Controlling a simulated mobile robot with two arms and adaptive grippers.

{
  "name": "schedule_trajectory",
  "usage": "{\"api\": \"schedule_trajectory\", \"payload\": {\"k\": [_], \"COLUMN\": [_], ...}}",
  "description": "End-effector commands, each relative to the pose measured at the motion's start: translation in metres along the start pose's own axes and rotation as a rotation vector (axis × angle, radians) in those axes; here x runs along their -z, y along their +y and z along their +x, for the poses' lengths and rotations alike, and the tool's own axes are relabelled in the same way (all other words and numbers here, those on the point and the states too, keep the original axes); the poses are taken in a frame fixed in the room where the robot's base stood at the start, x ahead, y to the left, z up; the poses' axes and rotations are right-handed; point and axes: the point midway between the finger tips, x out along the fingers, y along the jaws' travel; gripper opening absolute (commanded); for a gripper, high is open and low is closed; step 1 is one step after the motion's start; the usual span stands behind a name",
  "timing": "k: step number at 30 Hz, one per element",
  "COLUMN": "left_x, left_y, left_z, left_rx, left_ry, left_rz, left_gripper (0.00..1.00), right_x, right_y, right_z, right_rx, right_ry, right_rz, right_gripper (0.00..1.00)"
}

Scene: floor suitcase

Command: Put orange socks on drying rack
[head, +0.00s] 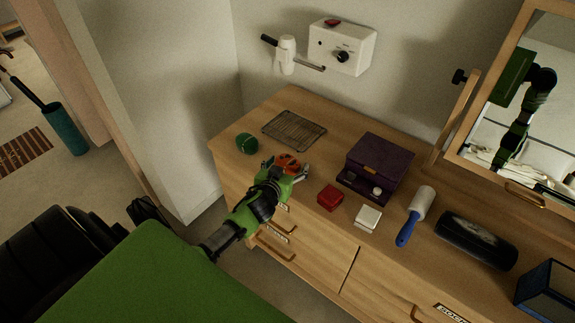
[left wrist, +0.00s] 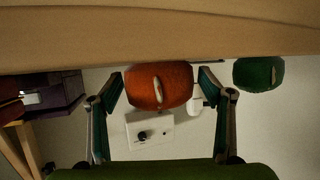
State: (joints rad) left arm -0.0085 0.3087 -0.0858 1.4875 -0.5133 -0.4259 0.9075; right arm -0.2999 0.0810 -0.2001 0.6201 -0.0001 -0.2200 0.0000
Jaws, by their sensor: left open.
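The orange socks (head: 290,160), a rolled bundle, lie on the wooden dresser top near its front edge. My left gripper (head: 286,168) is open with its fingers at either side of them. In the left wrist view the orange socks (left wrist: 158,88) sit between the two spread fingers (left wrist: 162,84); I cannot tell whether either finger touches them. The drying rack (head: 294,131), a flat dark wire grid, lies behind the socks on the dresser and looks empty. My right gripper is not in view.
Green rolled socks (head: 247,143) sit left of the rack and also show in the left wrist view (left wrist: 258,74). A mirror (head: 520,110) stands behind.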

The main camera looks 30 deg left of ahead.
Motion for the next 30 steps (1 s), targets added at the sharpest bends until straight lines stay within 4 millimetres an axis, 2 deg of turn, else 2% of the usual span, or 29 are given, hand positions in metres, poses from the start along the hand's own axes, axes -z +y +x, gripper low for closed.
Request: {"api": "schedule_trajectory", "payload": {"k": [5,8,11,16,24,30], "left_x": [-0.002,-0.003,-0.004,-0.013,-0.010,-0.010], "left_y": [-0.001,0.000,0.000,-0.002,-0.003,-0.003], "left_z": [0.001,-0.008,-0.023,-0.052,-0.106,-0.131], "left_rx": [0.001,0.000,0.000,-0.001,0.000,0.000], "left_ry": [0.001,0.000,0.000,-0.001,-0.001,-0.001], "left_rz": [0.003,0.000,0.000,-0.001,0.000,-0.001], "left_gripper": [0.72,0.72,0.72,0.72,0.72,0.72], "right_x": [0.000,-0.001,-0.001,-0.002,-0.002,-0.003], "right_y": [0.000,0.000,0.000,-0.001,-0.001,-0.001], "right_z": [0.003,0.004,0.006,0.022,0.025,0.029], "right_rx": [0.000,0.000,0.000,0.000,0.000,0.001], "right_ry": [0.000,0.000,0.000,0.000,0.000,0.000], "right_rz": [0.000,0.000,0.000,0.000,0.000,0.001], "right_gripper": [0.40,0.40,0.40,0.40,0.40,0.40]}}
